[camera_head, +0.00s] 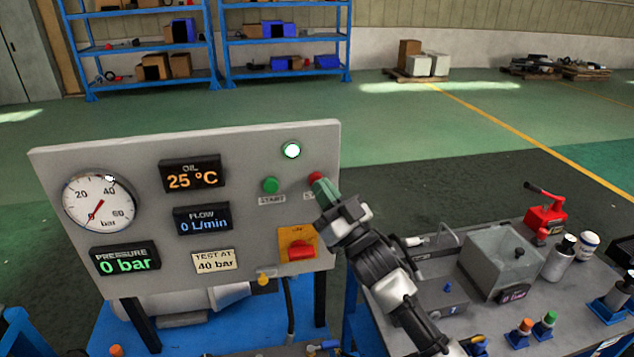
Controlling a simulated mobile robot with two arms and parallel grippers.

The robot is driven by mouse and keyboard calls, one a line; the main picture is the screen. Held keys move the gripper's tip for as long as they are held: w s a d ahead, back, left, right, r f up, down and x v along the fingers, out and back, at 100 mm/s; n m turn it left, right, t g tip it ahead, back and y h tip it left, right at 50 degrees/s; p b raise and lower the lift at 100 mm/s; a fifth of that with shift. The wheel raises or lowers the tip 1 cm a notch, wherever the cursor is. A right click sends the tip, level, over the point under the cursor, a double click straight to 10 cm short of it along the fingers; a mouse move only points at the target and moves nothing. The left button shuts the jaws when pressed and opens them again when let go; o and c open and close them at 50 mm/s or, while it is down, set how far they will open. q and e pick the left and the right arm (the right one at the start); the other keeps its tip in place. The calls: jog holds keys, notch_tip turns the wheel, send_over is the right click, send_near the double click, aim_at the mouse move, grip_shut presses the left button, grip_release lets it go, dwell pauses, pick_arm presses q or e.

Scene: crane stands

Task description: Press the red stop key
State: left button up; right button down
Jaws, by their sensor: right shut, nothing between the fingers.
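The red stop key (315,177) is at the right edge of the grey control panel (120,147), above a label that my gripper partly covers. My right gripper (322,186) is shut and empty, with its tips at the red key. The tips overlap the key's lower part in the picture; I cannot tell whether they touch it. The green start key (270,185) is to the left. My left gripper is not in view.
The panel also bears a white lamp (292,150), a round gauge (99,200), an orange plate with a red switch (299,249) and displays reading 0 bar and 0 L/min. A bench (465,318) with a clear box (499,262) and bottles stands to the right.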

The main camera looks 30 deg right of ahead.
jog(key=shift+w+d, duration=0.15)
jog(key=shift+w, duration=0.35)
dwell(0.5)
dwell(0.3)
jog(key=shift+s+a, duration=0.25)
jog(key=shift+s, duration=0.65)
jog(key=s+p, duration=0.1)
jog(key=s, duration=0.1)
jog(key=s+a+p, duration=0.1)
jog(key=s, duration=0.1)
jog(key=shift+s+a, duration=0.1)
jog(key=shift+s, duration=0.3)
dwell(0.4)
